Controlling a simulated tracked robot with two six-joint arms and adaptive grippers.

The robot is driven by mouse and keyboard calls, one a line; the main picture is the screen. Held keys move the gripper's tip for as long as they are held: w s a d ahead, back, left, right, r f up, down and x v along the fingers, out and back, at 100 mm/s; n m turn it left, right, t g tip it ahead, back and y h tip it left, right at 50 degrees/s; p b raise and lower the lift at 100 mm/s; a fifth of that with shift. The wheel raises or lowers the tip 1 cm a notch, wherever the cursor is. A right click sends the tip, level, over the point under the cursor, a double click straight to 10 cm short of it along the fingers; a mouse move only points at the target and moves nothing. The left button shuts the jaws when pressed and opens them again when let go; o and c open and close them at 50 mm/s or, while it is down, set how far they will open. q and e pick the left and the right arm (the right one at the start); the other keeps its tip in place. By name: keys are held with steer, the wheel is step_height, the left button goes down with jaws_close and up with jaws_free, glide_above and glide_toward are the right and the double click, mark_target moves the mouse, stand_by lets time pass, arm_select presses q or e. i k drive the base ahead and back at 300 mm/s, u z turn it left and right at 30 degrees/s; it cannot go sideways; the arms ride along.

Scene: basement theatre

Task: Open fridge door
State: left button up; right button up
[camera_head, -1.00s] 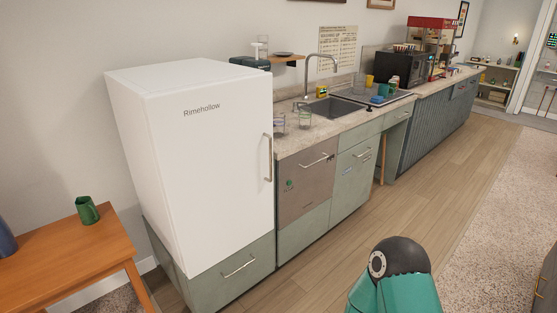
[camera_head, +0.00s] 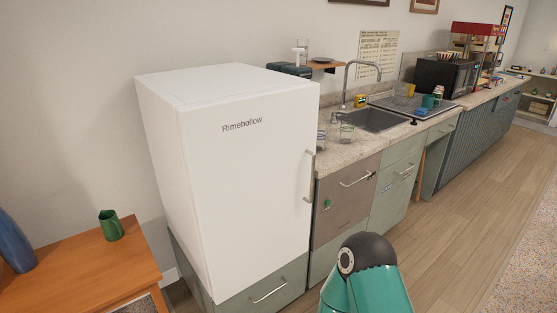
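The white fridge (camera_head: 235,185), marked Rimehollow, stands on a grey-green drawer base at the left of the counter. Its door is shut. A vertical metal handle (camera_head: 309,176) runs along the right edge of the door. A teal and black part of my own arm shows at the bottom, in front of the counter and right of the fridge. Neither gripper is in view, and nothing touches the handle.
A wooden table (camera_head: 85,270) with a green mug (camera_head: 110,225) and a blue vase (camera_head: 14,243) stands left of the fridge. The counter (camera_head: 345,152) with a sink (camera_head: 372,120) and a microwave (camera_head: 446,78) runs back to the right. The wooden floor (camera_head: 455,215) is clear.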

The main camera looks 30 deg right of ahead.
mark_target(249, 158)
steer(key=i, duration=1)
steer(key=z, duration=0.4)
